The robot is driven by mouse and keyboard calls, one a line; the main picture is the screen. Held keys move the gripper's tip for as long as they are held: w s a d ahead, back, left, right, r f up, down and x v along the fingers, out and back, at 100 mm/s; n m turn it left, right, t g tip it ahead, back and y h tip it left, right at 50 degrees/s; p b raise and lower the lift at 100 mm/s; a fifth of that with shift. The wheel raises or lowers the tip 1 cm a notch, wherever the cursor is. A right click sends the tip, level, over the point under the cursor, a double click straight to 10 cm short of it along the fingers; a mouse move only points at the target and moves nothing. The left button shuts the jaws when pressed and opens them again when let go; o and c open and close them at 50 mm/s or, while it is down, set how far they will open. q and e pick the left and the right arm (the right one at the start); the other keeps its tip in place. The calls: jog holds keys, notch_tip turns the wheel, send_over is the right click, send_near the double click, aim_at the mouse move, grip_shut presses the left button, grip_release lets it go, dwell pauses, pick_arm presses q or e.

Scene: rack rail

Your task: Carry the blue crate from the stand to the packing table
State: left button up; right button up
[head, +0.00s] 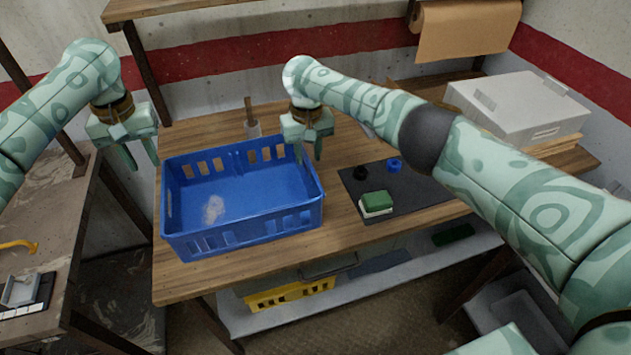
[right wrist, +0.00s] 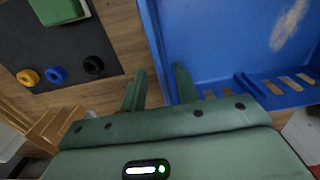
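The blue crate (head: 245,232) sits upright and empty on the wooden packing table (head: 185,280), near its left end. A pale smudge marks its floor. It also shows in the right wrist view (right wrist: 215,50). My left gripper (head: 141,158) is open, just beyond the crate's back left corner and apart from it. My right gripper (head: 309,156) is open above the crate's right end. In the right wrist view its two fingers (right wrist: 160,72) stand apart, with the crate's side wall showing between them. I cannot tell whether they touch it. The stand cannot be told for certain.
A dark mat (head: 350,183) with a green-and-white block (head: 376,203) and small rings lies right of the crate. A grey box (head: 520,105) stands at the back right. A brown worktop (head: 60,230) is at left. A yellow crate (head: 290,294) is on the lower shelf.

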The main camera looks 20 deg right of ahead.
notch_tip(320, 180, up, 9)
jog(key=shift+f, duration=0.2)
dwell(0.5)
